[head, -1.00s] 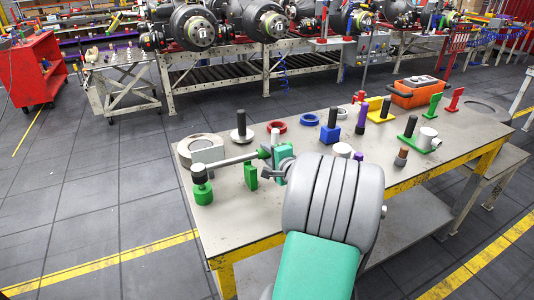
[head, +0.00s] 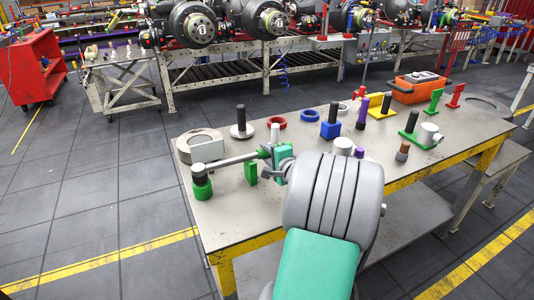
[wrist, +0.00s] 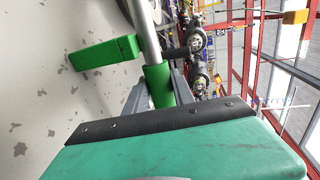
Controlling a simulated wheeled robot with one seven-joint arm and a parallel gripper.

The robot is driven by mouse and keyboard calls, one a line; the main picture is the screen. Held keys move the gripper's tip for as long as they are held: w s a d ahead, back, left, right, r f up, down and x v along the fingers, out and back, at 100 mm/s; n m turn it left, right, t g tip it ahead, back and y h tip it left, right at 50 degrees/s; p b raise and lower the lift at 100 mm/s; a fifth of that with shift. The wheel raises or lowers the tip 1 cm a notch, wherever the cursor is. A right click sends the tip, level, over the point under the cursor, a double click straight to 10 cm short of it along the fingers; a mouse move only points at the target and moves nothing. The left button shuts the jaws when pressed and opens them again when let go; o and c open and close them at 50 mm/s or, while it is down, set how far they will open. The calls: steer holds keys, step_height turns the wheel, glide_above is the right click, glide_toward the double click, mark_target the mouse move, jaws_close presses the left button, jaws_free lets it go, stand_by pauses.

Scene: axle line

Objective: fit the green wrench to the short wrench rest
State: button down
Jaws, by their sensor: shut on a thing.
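The green wrench has a long grey shaft (head: 235,159) with a green grip (wrist: 158,85). My gripper (wrist: 160,92) is shut on that grip and holds the shaft nearly level above the table. The shaft's far end is at a green cylindrical piece (head: 202,187) near the table's left edge; I cannot tell whether they touch. A small upright green block (head: 251,172) stands below and beside the shaft, and it also shows left of the shaft in the wrist view (wrist: 105,53). I cannot tell for certain which piece is the short wrench rest.
A grey ring-shaped block (head: 202,146) and a disc with a black post (head: 241,128) stand behind the shaft. The table's front left is bare.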

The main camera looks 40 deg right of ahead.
steer(key=shift+f+b, duration=0.35)
steer(key=c, duration=1.2)
jaws_free()
steer(key=shift+o, duration=1)
steer(key=shift+s+f, duration=0.1)
steer(key=shift+f, duration=0.15)
steer(key=v, duration=0.7)
steer(key=shift+s+r+b, duration=0.25)
steer(key=shift+s+b, duration=0.1)
steer(key=shift+b, duration=0.05)
steer(key=shift+a, duration=0.1)
